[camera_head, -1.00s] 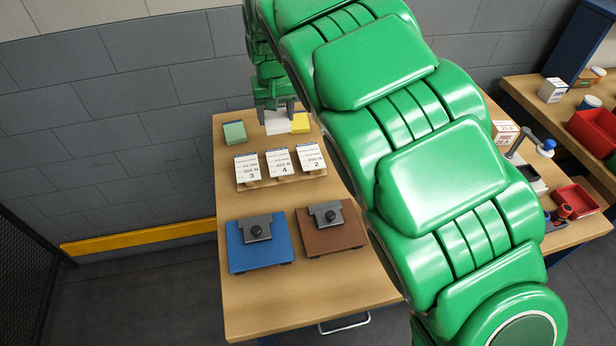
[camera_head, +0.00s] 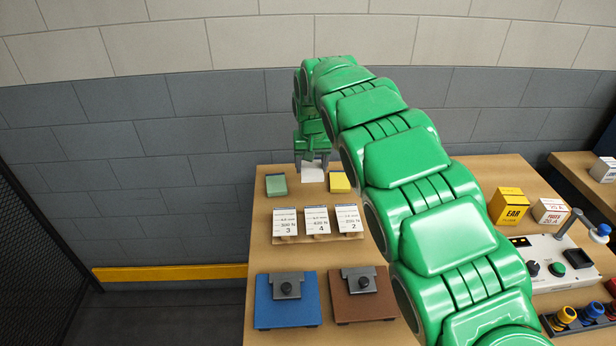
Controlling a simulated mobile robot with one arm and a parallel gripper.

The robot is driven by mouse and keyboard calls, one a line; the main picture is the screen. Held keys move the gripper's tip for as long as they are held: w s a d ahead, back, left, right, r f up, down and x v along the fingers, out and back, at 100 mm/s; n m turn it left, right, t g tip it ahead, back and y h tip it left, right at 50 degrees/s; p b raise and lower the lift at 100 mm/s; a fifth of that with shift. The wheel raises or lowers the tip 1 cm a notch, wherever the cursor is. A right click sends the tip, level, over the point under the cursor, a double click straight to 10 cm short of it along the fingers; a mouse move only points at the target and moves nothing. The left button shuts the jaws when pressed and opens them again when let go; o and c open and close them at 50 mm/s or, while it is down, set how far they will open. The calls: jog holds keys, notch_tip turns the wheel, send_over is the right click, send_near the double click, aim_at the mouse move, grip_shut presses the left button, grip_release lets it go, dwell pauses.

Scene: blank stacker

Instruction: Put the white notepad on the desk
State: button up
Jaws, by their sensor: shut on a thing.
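The white notepad (camera_head: 312,174) is at the back of the wooden desk (camera_head: 262,221), in line between a green notepad and a yellow notepad. My gripper (camera_head: 312,161) points down and is shut on the white notepad, with its fingers at the pad's upper part. The pad shows a little higher in the picture than the pads on either side, so it seems raised off the desk, though the gap beneath it is hard to see.
The green notepad (camera_head: 277,185) and yellow notepad (camera_head: 340,182) flank it closely. Three numbered cards (camera_head: 318,220) stand in front on a wooden holder. A control box (camera_head: 560,265) and small boxes are at right.

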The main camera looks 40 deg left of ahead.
jog(key=shift+w+a+f, duration=0.4)
jog(key=shift+w+a, duration=0.1)
jog(key=shift+a, duration=0.05)
send_over(308, 185)
jog(key=shift+s+d+f, duration=0.1)
jog(key=shift+f, duration=1.15)
jog(key=shift+s+d+f, duration=0.1)
jog(key=shift+f, duration=1.15)
jog(key=shift+f, duration=0.1)
jog(key=shift+w+a+f, duration=0.25)
jog(key=shift+f, duration=1.55)
jog(key=shift+f, duration=0.1)
jog(key=o, duration=1.1)
